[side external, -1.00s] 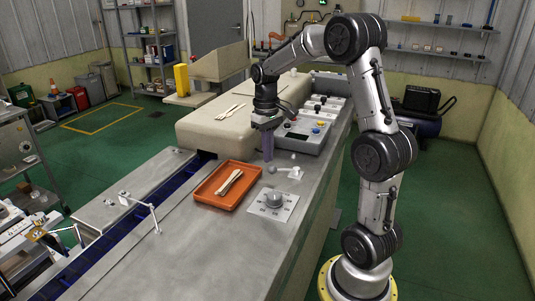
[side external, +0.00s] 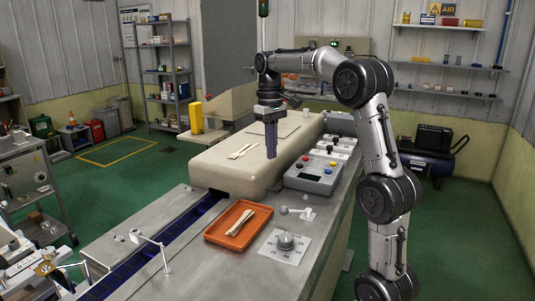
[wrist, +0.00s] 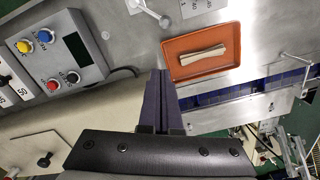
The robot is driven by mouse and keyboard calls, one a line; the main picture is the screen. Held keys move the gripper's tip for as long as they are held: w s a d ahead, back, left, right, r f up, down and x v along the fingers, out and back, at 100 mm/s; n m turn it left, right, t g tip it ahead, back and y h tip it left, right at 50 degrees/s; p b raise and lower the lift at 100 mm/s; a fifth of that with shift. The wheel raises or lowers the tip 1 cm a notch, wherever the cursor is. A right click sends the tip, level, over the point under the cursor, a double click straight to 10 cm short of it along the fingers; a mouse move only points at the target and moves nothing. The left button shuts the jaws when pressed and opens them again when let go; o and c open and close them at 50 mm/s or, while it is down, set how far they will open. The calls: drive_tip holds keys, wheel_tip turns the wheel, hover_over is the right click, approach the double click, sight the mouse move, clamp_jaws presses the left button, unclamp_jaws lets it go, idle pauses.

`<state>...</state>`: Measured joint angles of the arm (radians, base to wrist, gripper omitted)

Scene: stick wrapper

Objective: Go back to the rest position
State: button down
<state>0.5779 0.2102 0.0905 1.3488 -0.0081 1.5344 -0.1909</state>
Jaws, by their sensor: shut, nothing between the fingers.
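My gripper (side external: 271,139) points down in the side external view, raised above the beige machine cover and left of the control box. Its purple fingers are shut with nothing between them. In the wrist view the closed fingers (wrist: 158,100) show at the middle, apart from everything around them. An orange tray (side external: 224,240) lies on the metal bench with pale sticks (side external: 240,222) in it. The tray also shows in the wrist view (wrist: 183,74), with the sticks (wrist: 203,55) inside.
The grey control box (side external: 314,176) with coloured buttons stands right of the gripper. The beige machine cover (side external: 215,170) is below it. A dial plate (side external: 285,245) and a small lever (side external: 301,212) are on the bench near the tray. The air above the bench is clear.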

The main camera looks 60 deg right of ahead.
drive_tip(key=s+a+r+n+t, duration=0.1)
drive_tip(key=s+a+r+n, duration=0.2)
drive_tip(key=a, duration=0.5)
drive_tip(key=s+a+r+n+t, duration=0.1)
drive_tip(key=s+a+r+t, duration=0.15)
drive_tip(key=s+a, duration=0.4)
drive_tip(key=s+a+f+t, duration=0.2)
drive_tip(key=s+a+f, duration=0.5)
drive_tip(key=f, duration=0.5)
drive_tip(key=shift+s+a, duration=0.35)
drive_tip(key=shift+s, duration=0.1)
drive_tip(key=shift+t, duration=0.25)
